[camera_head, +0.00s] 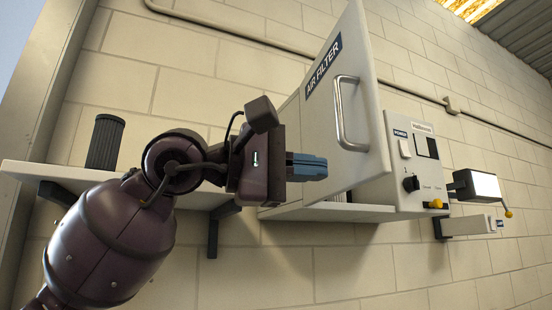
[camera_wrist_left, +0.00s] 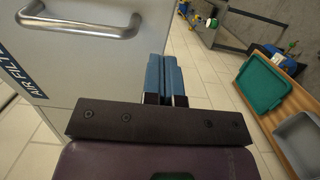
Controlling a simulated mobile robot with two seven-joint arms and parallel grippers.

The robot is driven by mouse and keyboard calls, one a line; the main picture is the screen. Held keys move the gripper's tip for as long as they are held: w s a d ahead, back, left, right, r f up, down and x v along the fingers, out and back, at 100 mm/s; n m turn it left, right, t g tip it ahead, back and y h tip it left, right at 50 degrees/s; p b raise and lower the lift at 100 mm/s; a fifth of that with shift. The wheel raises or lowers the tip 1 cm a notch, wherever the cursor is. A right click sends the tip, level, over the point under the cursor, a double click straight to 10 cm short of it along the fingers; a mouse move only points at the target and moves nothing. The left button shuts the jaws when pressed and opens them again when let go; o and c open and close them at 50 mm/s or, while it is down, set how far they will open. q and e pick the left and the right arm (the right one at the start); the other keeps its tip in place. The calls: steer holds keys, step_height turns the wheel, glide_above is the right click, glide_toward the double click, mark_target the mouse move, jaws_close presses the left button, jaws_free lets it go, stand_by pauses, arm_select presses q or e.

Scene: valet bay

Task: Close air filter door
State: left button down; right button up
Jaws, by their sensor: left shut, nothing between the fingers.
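The white air filter door (camera_head: 352,95), labelled AIR FILTER, stands open, swung out from the wall cabinet. Its silver handle (camera_head: 343,115) is on the outer face. My left gripper (camera_head: 318,167) is shut and empty. In the head view its blue fingers overlap the left edge of the door, below the label. In the left wrist view the door (camera_wrist_left: 75,75) fills the left side and its handle (camera_wrist_left: 80,30) is at the top left. The shut fingers (camera_wrist_left: 165,75) are beside the door's edge; I cannot tell whether they touch it. My right gripper is not in view.
A control panel (camera_head: 418,145) with a switch, knob and yellow button is right of the door. A dark ribbed cylinder (camera_head: 105,142) stands on a white wall shelf (camera_head: 60,172) at left. In the wrist view a green tray (camera_wrist_left: 262,83) and a grey tray (camera_wrist_left: 302,140) are at right.

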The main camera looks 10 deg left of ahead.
mark_target(364, 174)
arm_select(q)
steer(key=shift+p+x, duration=0.6)
steer(key=shift+x, duration=2.2)
steer(key=shift+d, duration=0.1)
